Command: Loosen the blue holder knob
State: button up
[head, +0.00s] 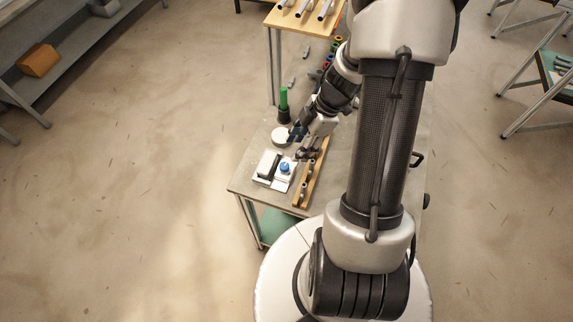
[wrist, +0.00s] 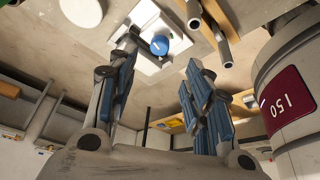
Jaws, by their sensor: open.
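The blue holder knob (head: 285,167) is a small round knob on the white holder plate (head: 263,180) near the front of the table. A dark bar (head: 268,166) lies across the plate, left of the knob. My gripper (head: 301,143) is over the table, behind the knob in the head view. In the wrist view, my gripper (wrist: 160,58) has its two fingers spread apart with nothing between them. The blue knob (wrist: 159,44) shows beyond the fingertips, closer to the left finger, which covers part of the white plate (wrist: 150,15). I see no contact with the knob.
A wooden rail (head: 301,198) with metal pegs stands close to the right of the plate. A white round object (head: 280,138) and a green cylinder in a dark base (head: 284,100) stand behind. The table's (head: 243,177) left front corner is bare.

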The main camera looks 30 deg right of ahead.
aim_at(285, 166)
jog(key=b+x, duration=0.4)
jog(key=x, duration=0.5)
jog(key=shift+a+f, duration=0.1)
jog(key=shift+f, duration=0.1)
jog(key=shift+c, duration=0.2)
jog(key=c, duration=1)
jog(key=p, duration=0.2)
jog(key=shift+r+n+p, duration=0.25)
jog(key=shift+n+p, duration=0.15)
jog(key=shift+g+p, duration=0.3)
jog(key=shift+p, duration=0.1)
jog(key=shift+w+f+n, duration=0.1)
jog(key=shift+f+n, duration=0.15)
jog(key=shift+n, duration=0.15)
